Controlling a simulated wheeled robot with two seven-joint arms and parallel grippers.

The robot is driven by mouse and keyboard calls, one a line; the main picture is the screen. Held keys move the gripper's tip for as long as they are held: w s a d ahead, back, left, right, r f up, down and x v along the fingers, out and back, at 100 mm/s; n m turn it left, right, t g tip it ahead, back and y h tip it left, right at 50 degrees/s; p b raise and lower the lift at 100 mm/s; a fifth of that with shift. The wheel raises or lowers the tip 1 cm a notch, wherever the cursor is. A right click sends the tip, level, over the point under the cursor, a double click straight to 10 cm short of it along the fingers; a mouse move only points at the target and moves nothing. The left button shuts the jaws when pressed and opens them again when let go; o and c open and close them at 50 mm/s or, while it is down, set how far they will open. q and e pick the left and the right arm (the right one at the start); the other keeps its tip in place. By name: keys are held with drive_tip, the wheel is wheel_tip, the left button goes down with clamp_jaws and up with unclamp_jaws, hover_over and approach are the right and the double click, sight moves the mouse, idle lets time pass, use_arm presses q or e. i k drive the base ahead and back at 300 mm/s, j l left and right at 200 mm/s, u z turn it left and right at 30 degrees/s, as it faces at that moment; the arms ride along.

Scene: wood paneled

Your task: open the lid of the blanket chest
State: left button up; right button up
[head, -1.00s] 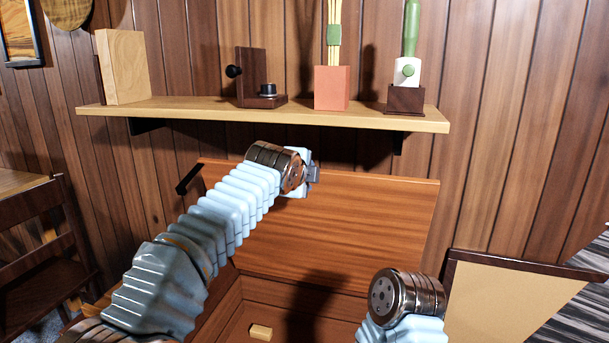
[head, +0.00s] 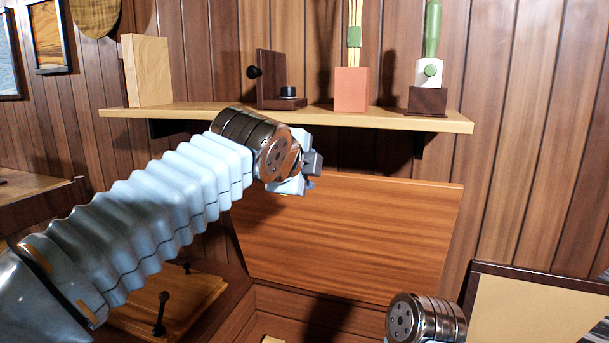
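The blanket chest's lid (head: 350,240) stands raised, leaning back toward the wall below the shelf. The chest (head: 290,300) is open below it, and part of its inside shows at the bottom of the head view. My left gripper (head: 312,163) is in front of the lid's upper left edge, just below the shelf; its fingers are small and partly hidden by its wrist, so I cannot tell whether they are open or touch the lid. My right arm's wrist (head: 425,318) shows at the bottom right, but its gripper is out of the picture.
A wall shelf (head: 290,116) hangs above the lid, with a wooden block (head: 147,70), a dark bookend (head: 275,80), a terracotta pot (head: 352,88) and a green-handled item (head: 430,70) on it. A tan-panelled board (head: 540,310) stands at the right.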

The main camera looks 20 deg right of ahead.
sight(370, 239)
drive_tip(key=k+j, duration=0.8)
